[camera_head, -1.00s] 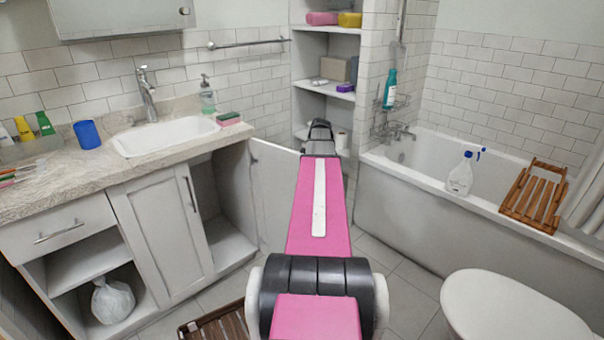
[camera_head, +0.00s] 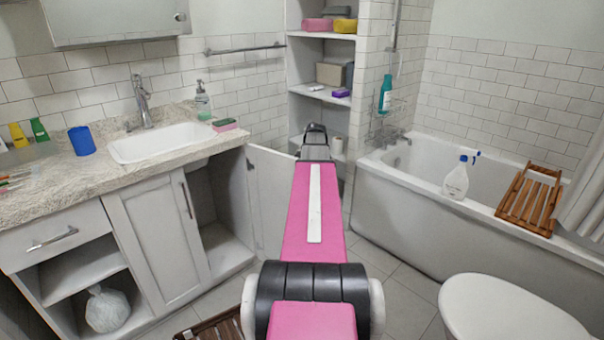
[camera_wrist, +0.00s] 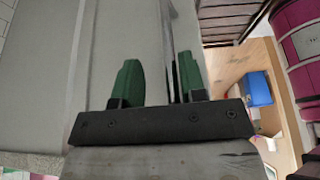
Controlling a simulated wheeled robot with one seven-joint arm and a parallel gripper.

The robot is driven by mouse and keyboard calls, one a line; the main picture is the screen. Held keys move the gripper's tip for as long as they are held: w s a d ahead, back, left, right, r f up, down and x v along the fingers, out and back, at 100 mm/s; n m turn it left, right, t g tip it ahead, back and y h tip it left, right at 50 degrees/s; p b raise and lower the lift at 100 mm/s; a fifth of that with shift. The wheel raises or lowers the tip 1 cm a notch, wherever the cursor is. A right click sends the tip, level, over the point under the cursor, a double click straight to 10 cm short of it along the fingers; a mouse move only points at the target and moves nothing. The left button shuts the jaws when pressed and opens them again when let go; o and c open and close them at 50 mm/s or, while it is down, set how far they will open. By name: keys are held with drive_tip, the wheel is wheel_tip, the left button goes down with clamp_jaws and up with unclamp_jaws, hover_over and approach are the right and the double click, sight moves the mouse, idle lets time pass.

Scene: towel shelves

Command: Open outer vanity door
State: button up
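The vanity (camera_head: 60,205) stands at the left in the head view. Its right door (camera_head: 270,190) is swung outward, leaving the compartment behind it open; my arm hides the door's free edge. The other door (camera_head: 150,228), with an upright bar handle (camera_head: 187,200), is shut. My gripper (camera_wrist: 158,78) shows in the wrist view with its two green fingers spread apart, over a grey panel. A thin upright edge or bar (camera_wrist: 170,45) lies between the fingers, closer to the right one. I cannot tell whether it touches. In the head view the fingers are hidden.
The bathtub (camera_head: 420,215) is at the right, with a spray bottle (camera_head: 456,180) and wooden rack (camera_head: 529,200) on it. A white toilet lid (camera_head: 510,308) is at the near right. Shelves (camera_head: 320,95) stand behind my arm. Bare floor (camera_head: 385,275) shows between arm and tub.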

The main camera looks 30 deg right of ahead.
drive_tip(key=v, duration=1)
drive_tip(key=shift+r, duration=0.4)
drive_tip(key=shift+d, duration=0.1)
